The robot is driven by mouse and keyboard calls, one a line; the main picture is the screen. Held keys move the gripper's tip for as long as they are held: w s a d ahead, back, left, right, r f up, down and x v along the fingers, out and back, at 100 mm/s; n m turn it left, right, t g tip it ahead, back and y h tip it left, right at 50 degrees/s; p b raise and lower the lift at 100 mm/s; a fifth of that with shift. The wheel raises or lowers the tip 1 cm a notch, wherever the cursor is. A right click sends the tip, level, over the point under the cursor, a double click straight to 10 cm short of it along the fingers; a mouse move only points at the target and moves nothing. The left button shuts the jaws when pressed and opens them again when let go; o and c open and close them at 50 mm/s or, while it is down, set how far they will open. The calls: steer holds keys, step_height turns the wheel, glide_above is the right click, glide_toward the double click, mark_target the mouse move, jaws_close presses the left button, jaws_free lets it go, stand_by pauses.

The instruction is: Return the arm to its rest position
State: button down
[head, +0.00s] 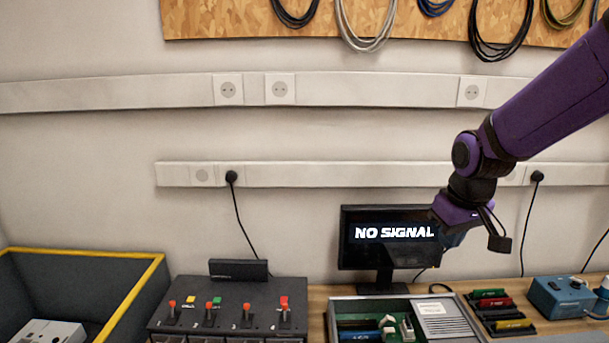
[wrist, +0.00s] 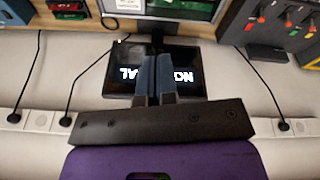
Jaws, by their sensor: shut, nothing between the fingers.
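My gripper (head: 452,240) is at the end of my purple arm, raised in front of the right edge of the monitor (head: 360,252) in the head view. The monitor reads "NO SIGNAL". In the wrist view my gripper (wrist: 155,62) has its two fingers together with nothing between them. They overlap the monitor (wrist: 200,88), which appears upside down there and is partly hidden behind the fingers. My gripper is above the bench and holds nothing.
A switch panel (head: 235,318) with red levers stands on the bench at left of the monitor. A blue box (head: 560,297) is at right. A yellow-rimmed bin (head: 135,296) is at far left. Wall sockets and hanging cables are above.

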steer(key=s+d+r+m+t, duration=0.1)
steer(key=s+r, duration=0.4)
steer(key=s, duration=0.5)
steer(key=s+d+r+m+t, duration=0.1)
steer(key=s+r+m, duration=0.1)
steer(key=s+r, duration=0.4)
steer(key=s, duration=0.4)
steer(key=shift+d+r+t, duration=0.15)
steer(key=shift+d+t, duration=0.15)
steer(key=shift+d, duration=0.05)
